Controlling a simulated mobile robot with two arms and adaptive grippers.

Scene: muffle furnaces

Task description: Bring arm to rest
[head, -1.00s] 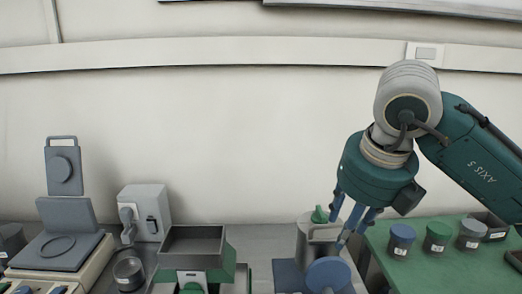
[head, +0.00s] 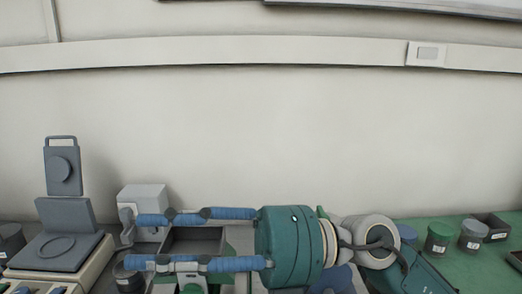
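My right gripper (head: 135,242) lies level in the lower middle of the head view, its fingers pointing left. The two blue-padded fingers are parallel and well apart, so it is open, and I see nothing held between them. The fingers pass in front of a grey open-topped bin (head: 195,241) on a green-sided unit and hide parts of it. My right arm comes in from the lower right. My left gripper is not in view.
A grey-lidded device (head: 65,214) stands at the left. A pale box (head: 145,197) is behind the fingertips. Jars with green (head: 438,236) and grey (head: 473,235) lids stand on the green mat (head: 452,262) at the right.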

